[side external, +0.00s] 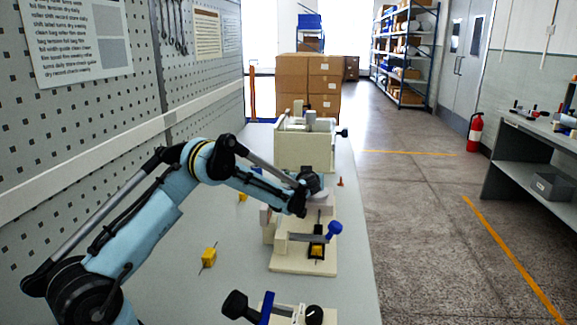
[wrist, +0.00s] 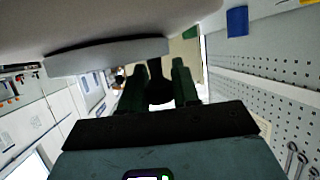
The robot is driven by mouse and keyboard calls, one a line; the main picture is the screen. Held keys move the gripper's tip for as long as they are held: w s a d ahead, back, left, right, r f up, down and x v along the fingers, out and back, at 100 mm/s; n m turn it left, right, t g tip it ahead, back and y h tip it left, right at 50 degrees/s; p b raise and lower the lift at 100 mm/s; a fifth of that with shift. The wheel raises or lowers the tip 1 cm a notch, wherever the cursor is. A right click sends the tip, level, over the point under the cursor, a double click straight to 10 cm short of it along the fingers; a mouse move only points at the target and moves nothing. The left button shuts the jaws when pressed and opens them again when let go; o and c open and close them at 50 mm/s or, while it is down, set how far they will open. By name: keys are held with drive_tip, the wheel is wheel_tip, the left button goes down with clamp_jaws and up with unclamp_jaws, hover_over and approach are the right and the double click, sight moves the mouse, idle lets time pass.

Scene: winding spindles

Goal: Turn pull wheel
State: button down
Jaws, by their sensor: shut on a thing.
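A cream winding fixture (side external: 290,262) stands on the bench in the side view, with a blue knob (side external: 334,228) at its right. My gripper (side external: 302,205) reaches down over the back of this fixture. In the wrist view, my gripper's two dark green fingers (wrist: 160,88) close on a dark, rounded part (wrist: 160,92). I cannot tell for sure that this part is the pull wheel. A large grey surface (wrist: 105,57) lies close above the fingers there. The grip is hidden behind the wrist in the side view.
A larger cream box-like machine (side external: 303,148) stands behind the fixture. A yellow block (side external: 209,257) lies left of it. A black knob (side external: 235,304) and blue part (side external: 267,306) sit at the near edge. A pegboard wall (side external: 90,110) bounds the left side. The bench's middle left is mostly clear.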

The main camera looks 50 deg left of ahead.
drive_tip(key=n+g+y, duration=0.1)
drive_tip(key=n+g, duration=0.1)
drive_tip(key=s+n+g+y, duration=0.1)
drive_tip(key=n+g, duration=0.1)
drive_tip(key=g, duration=0.1)
drive_tip(key=d+n+g, duration=0.1)
drive_tip(key=n+g, duration=0.1)
drive_tip(key=shift+s+d+n+y, duration=0.1)
drive_tip(key=shift+s+n+y, duration=0.3)
drive_tip(key=shift+g, duration=0.4)
drive_tip(key=c, duration=0.9)
unclamp_jaws()
drive_tip(key=v, duration=1.2)
drive_tip(key=shift+s+r, duration=0.1)
